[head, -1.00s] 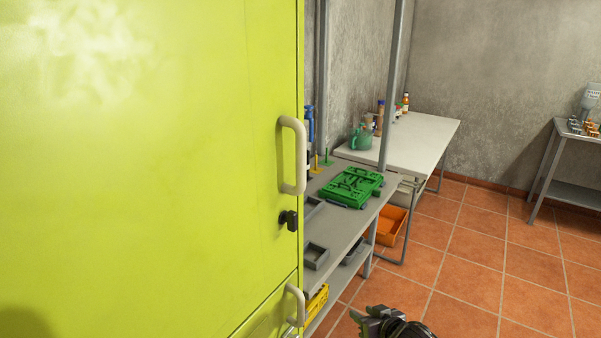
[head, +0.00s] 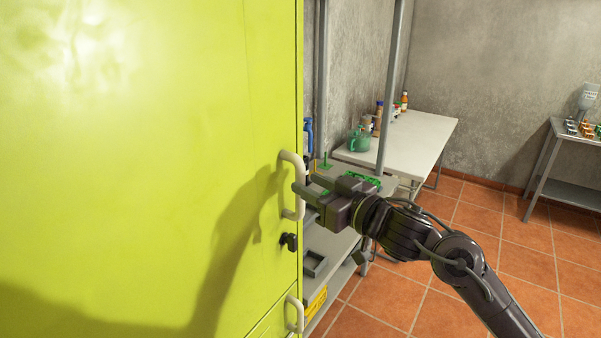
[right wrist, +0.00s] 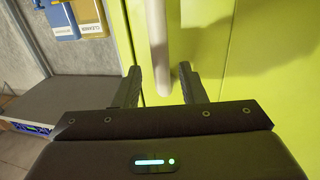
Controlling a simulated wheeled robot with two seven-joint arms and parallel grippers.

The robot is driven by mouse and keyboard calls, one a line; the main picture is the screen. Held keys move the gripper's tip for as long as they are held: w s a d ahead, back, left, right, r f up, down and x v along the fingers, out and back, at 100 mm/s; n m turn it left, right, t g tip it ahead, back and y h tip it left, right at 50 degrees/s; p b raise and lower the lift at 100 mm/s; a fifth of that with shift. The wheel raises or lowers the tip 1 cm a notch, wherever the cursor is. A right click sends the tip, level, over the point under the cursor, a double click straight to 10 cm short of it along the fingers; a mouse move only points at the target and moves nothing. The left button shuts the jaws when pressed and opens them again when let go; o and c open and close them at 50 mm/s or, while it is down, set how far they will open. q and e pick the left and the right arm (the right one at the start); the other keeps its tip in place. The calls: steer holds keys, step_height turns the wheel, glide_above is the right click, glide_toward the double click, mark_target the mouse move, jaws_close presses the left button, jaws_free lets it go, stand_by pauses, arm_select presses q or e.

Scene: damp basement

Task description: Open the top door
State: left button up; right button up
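The top door (head: 150,130) is a large yellow-green cabinet door filling the left of the head view, and it is shut. Its pale bar handle (head: 289,165) stands upright near the door's right edge, with a black lock (head: 289,241) below it. My right gripper (head: 305,190) is at the handle. In the right wrist view the gripper (right wrist: 160,85) is open, with its fingers apart and the handle (right wrist: 158,45) showing between and beyond them. I cannot tell whether a finger touches it. My left gripper is not in view.
A lower door's handle (head: 293,313) is below. A grey workbench (head: 335,243) with trays stands right of the cabinet, partly behind my right arm. A white table (head: 425,140) holds bottles and a green can. Tiled floor (head: 530,265) is open at right.

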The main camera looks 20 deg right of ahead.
mark_target(304, 182)
steer(key=shift+p+x, duration=0.5)
steer(key=shift+x, duration=1.25)
jaws_close()
